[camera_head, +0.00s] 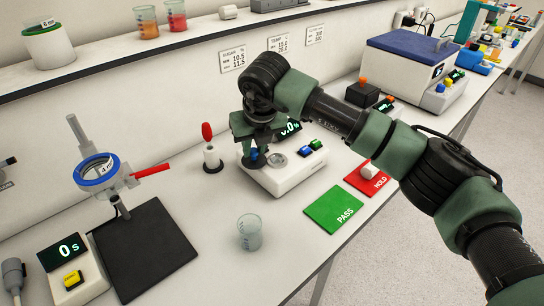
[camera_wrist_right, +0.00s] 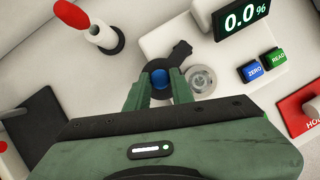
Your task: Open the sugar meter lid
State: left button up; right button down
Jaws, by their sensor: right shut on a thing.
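The sugar meter (camera_head: 283,180) is a white box on the bench; its display (camera_wrist_right: 242,17) reads 0.0% in the right wrist view. Its round metal sample well (camera_wrist_right: 201,80) is uncovered. The black lid (camera_wrist_right: 181,53) with a blue knob (camera_wrist_right: 160,78) lies to the left of the well, at the meter's edge. My right gripper (camera_wrist_right: 160,88) is shut on the blue knob, one green finger on each side. In the head view my right gripper (camera_head: 262,152) comes down over the meter and hides part of it. My left gripper is not in view.
A red-topped stand (camera_head: 211,150) is just left of the meter. A clear beaker (camera_head: 249,232), the green PASS pad (camera_head: 334,207) and red HOLD pad (camera_head: 375,182) lie in front. A viscosity cup stand (camera_head: 120,180) stands left. A blue-lidded machine (camera_head: 408,60) is behind right.

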jog(key=shift+w+a+m+h+b, duration=0.3)
jog(key=shift+a+m+h+b, duration=0.15)
jog(key=shift+m+b, duration=0.5)
jog(key=shift+a+r, duration=0.1)
jog(key=c, duration=1.2)
grip_release()
jog(key=shift+c, duration=0.2)
jog(key=b+v, duration=0.1)
jog(key=v, duration=0.6)
jog(key=shift+s+r, duration=0.2)
jog(key=shift+r, duration=0.15)
